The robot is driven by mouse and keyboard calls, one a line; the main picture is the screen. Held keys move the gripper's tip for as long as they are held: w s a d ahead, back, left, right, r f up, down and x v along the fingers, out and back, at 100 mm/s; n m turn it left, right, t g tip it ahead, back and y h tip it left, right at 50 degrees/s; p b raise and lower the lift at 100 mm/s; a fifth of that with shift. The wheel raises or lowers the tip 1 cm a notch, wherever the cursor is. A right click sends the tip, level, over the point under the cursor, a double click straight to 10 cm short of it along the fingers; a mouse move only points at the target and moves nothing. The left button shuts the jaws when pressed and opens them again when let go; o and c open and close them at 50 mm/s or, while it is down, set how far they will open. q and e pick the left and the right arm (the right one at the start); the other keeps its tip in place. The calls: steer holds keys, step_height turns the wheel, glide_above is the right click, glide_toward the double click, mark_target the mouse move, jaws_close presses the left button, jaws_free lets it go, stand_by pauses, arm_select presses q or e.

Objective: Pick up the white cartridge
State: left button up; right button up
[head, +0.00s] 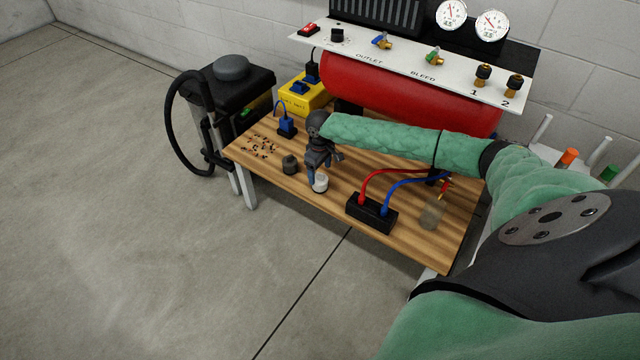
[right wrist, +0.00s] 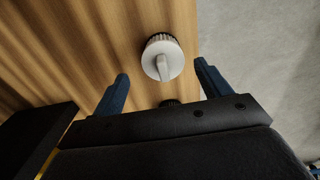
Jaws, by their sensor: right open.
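The white cartridge (head: 320,184) stands near the front edge of the wooden bench. In the right wrist view, the white cartridge (right wrist: 157,65) has a round white top with a raised bar and a dark ribbed rim. My right gripper (head: 323,168) is over it, pointing down, and partly hides it in the head view. In the right wrist view my right gripper (right wrist: 162,72) has its blue fingers spread, with the cartridge showing in the gap between them. The fingers do not appear to touch it. My left gripper is not in view.
A dark grey cartridge (head: 290,165) stands just left. A black block with red and blue hoses (head: 371,213) and a small jar (head: 432,213) are to the right. Small loose parts (head: 262,146) lie at left. A red tank (head: 410,92) is behind. Bench front has bare wood.

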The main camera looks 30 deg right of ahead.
mark_target(320, 173)
steer(key=f, duration=0.4)
steer(key=shift+s+a+f, duration=0.15)
steer(key=shift+s, duration=0.05)
steer(key=c, duration=1.1)
steer(key=shift+o, duration=0.2)
